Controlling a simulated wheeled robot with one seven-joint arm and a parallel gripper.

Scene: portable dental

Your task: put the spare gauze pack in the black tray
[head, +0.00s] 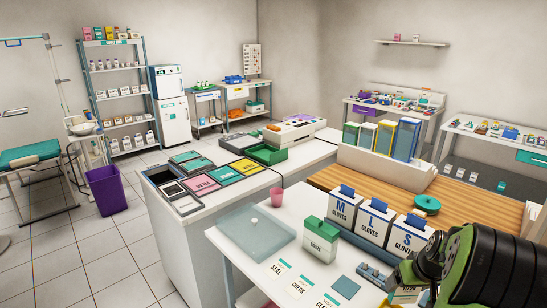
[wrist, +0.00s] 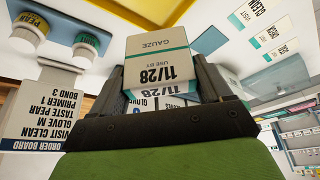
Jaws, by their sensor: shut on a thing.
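In the wrist view, a white gauze pack (wrist: 160,65) with a green stripe, marked GAUZE and USE BY 11/28, sits between the two dark fingers of my gripper (wrist: 160,80). My gripper is shut on it. Another 11/28 label (wrist: 160,97) shows behind it, partly hidden by the fingers. In the head view, my dark and green arm fills the lower right corner, and the grip is mostly hidden there. A dark open tray (head: 153,184) is on the white counter at left centre; I cannot tell surely that it is the black tray.
A green-and-white gauze box (head: 319,240) and several glove boxes (head: 374,226) stand on the near counter. A green tray (head: 268,153) lies farther back. An order board (wrist: 28,122) shows in the wrist view.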

